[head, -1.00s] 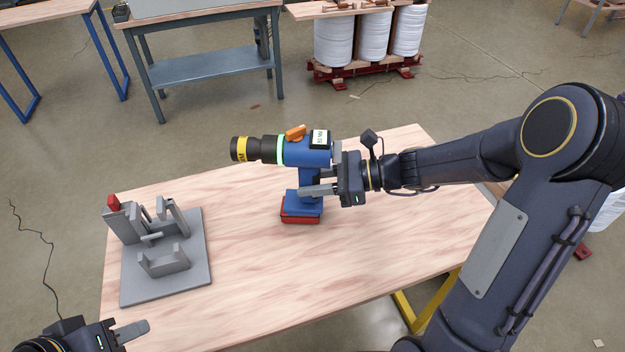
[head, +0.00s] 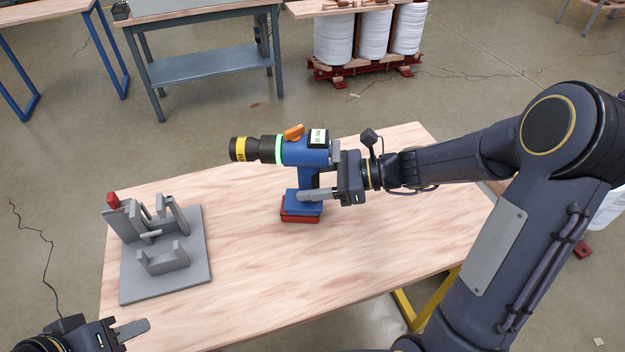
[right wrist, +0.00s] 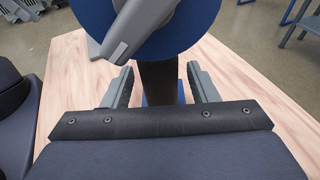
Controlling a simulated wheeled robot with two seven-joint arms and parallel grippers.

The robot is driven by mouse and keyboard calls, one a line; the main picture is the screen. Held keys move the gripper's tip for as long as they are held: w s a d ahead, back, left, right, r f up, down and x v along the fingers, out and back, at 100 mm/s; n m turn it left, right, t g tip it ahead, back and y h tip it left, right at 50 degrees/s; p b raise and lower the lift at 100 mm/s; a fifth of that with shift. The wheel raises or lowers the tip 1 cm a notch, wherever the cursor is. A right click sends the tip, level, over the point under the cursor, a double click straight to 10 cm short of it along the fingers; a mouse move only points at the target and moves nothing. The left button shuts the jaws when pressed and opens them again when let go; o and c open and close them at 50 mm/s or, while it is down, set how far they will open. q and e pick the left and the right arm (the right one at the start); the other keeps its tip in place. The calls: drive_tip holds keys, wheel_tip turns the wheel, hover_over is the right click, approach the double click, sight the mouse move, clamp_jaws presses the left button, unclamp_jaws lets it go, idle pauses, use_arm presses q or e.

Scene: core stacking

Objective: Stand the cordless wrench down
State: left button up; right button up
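The cordless wrench (head: 305,152) stands upright on the wooden table (head: 380,245), its red foot (head: 300,217) on the surface. It has a blue body, a green ring and a black nose with a yellow band pointing left. My right gripper (head: 318,192) is at its handle from the right. In the right wrist view the dark handle (right wrist: 160,85) is between the fingers (right wrist: 160,88), with narrow gaps, so the gripper looks open around it. My left gripper (head: 133,330) is at the lower left, away from the wrench; only one finger shows clearly.
A grey fixture (head: 165,285) with upright brackets and a red-tipped post stands on the table's left. The table between fixture and wrench is clear, as is the front. A grey workbench (head: 205,75) and white spools (head: 335,40) are on the floor behind.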

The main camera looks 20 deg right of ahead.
drive_tip(key=shift+f, duration=0.1)
drive_tip(key=v, duration=0.8)
drive_tip(key=shift+p, duration=0.4)
drive_tip(key=shift+a, duration=0.15)
drive_tip(key=s+a+n+h, duration=0.1)
drive_tip(key=s+n+h, duration=0.9)
drive_tip(key=s+n, duration=1)
wheel_tip(320, 180, up, 12)
drive_tip(key=w+p, duration=0.1)
drive_tip(key=p, duration=1.1)
drive_tip(key=shift+r, duration=0.25)
drive_tip(key=shift+w+a, duration=0.1)
drive_tip(key=shift+w, duration=0.05)
